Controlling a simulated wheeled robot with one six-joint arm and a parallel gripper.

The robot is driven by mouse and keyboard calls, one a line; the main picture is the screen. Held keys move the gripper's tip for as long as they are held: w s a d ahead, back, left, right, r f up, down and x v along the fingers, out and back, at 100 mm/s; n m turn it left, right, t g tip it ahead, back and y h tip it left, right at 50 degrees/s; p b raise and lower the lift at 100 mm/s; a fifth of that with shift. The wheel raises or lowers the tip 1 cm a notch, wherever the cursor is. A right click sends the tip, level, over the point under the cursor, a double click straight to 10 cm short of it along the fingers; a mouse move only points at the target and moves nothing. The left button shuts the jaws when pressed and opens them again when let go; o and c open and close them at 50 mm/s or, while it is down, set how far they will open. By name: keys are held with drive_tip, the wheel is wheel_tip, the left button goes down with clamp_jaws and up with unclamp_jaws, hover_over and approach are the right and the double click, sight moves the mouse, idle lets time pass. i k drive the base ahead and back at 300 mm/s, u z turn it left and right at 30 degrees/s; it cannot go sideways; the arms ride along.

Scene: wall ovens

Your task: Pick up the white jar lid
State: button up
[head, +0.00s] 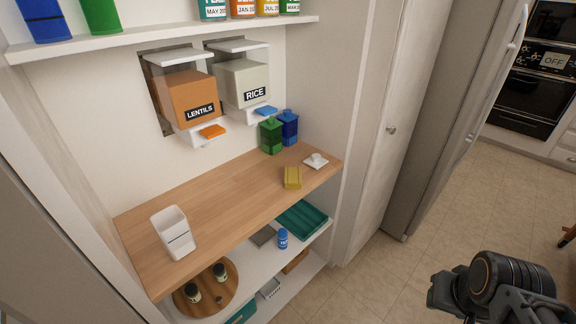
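The white jar lid (315,160) is a small square plate with a raised knob. It lies flat on the right end of the wooden counter (215,195), near the front right edge. My gripper (441,292) is at the lower right, dark, over the floor and well away from the lid. Its fingers do not show clearly, so I cannot tell whether it is open or shut. I see nothing held.
A yellow block (293,177) lies left of the lid. Green (271,136) and blue (289,128) lidded jars stand behind it. Lentils (187,98) and rice (242,83) dispensers hang on the wall above. A lower shelf holds a teal tray (302,219) and a blue bottle (282,239).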

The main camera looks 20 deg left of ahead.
sight(316, 161)
drive_tip(key=u, duration=1.15)
drive_tip(key=i, duration=1)
